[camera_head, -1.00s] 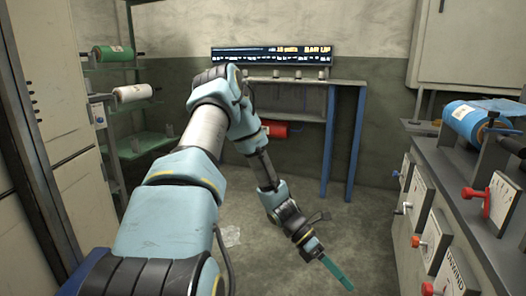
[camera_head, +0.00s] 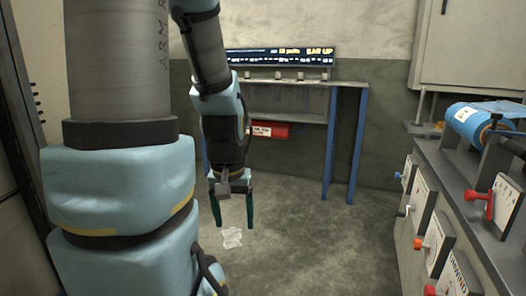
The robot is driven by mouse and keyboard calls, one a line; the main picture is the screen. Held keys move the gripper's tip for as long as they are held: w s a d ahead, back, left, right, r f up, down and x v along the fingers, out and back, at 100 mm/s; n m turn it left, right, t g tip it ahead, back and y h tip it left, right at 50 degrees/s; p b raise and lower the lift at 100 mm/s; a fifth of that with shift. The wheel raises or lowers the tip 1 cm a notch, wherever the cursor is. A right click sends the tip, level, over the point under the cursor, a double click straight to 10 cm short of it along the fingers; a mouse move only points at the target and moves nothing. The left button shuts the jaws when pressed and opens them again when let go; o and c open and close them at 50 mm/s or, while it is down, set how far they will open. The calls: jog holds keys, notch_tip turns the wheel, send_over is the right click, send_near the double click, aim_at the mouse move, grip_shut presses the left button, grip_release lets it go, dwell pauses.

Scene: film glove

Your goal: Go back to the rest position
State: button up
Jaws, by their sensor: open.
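My gripper (camera_head: 233,212) hangs in the middle-left of the head view with its two dark green fingers pointing down. The fingers are apart and nothing is between them. My arm fills the left side of the view and hides what stands behind it. A crumpled clear piece of film (camera_head: 232,238) lies on the floor and appears just below the fingertips in the picture.
At right, a counter (camera_head: 430,150) carries a blue roll (camera_head: 475,118) and red-handled controls (camera_head: 478,200).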

notch_tip(320, 180, up, 20)
jog(key=p, duration=1.9)
jog(key=shift+p, duration=0.4)
jog(key=shift+a, duration=0.1)
